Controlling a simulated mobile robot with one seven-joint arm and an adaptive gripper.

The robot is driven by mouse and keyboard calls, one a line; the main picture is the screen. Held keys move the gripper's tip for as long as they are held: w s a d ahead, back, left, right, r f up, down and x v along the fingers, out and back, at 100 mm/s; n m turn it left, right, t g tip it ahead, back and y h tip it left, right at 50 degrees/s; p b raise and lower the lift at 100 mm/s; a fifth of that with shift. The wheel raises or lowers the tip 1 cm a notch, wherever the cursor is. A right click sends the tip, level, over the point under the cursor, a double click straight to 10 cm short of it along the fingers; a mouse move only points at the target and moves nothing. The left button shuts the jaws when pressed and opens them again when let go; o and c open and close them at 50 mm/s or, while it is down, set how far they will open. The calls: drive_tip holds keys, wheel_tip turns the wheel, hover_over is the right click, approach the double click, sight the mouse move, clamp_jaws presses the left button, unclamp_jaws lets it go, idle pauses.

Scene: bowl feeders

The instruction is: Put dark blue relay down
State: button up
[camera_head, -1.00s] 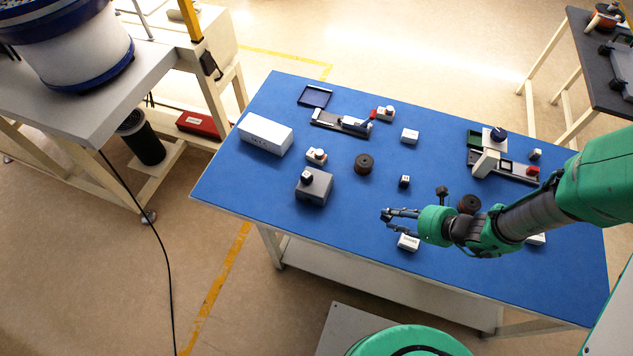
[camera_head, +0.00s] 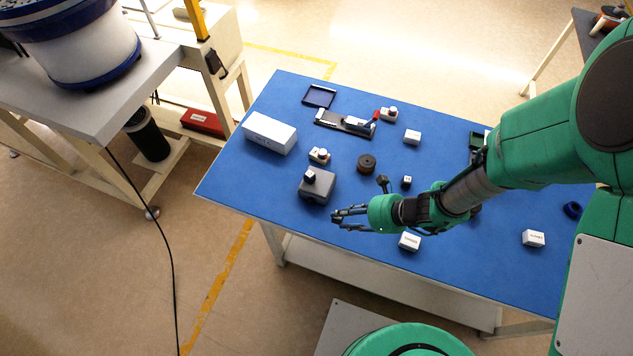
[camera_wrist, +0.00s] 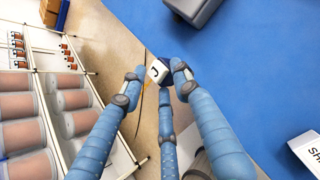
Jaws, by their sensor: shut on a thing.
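My gripper (camera_head: 338,219) hangs over the front part of the blue table (camera_head: 257,207), near its front edge. In the wrist view its fingers (camera_wrist: 158,72) are closed around a small block, the dark blue relay (camera_wrist: 159,73). The relay has a white face with a dark mark turned to the camera and a dark side. It is held at the fingertips, and part of it is hidden by them. In the head view it is too small to make out clearly. I cannot tell its exact height over the table.
A white labelled box (camera_head: 409,241) lies to the right. A brown-black spool (camera_head: 367,164) and another dark cube (camera_head: 406,181) stand farther back. Blue surface left of the gripper is clear.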

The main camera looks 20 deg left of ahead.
sight(329, 188)
drive_tip(key=shift+a, duration=0.1)
idle(0.3)
drive_tip(key=w+a, duration=0.3)
drive_tip(key=w, duration=0.1)
drive_tip(key=w+a+f, duration=0.1)
drive_tip(key=w+a, duration=0.2)
drive_tip(key=w, duration=0.1)
drive_tip(key=w+a, duration=0.3)
drive_tip(key=w, duration=0.2)
drive_tip(key=shift+a+f, duration=0.1)
drive_tip(key=shift+f, duration=0.2)
clamp_jaws()
drive_tip(key=shift+f+b, duration=0.45)
drive_tip(key=shift+f, duration=1.3)
drive_tip(key=o, duration=1.3)
unclamp_jaws()
drive_tip(key=shift+f, duration=0.1)
drive_tip(key=shift+c, duration=0.2)
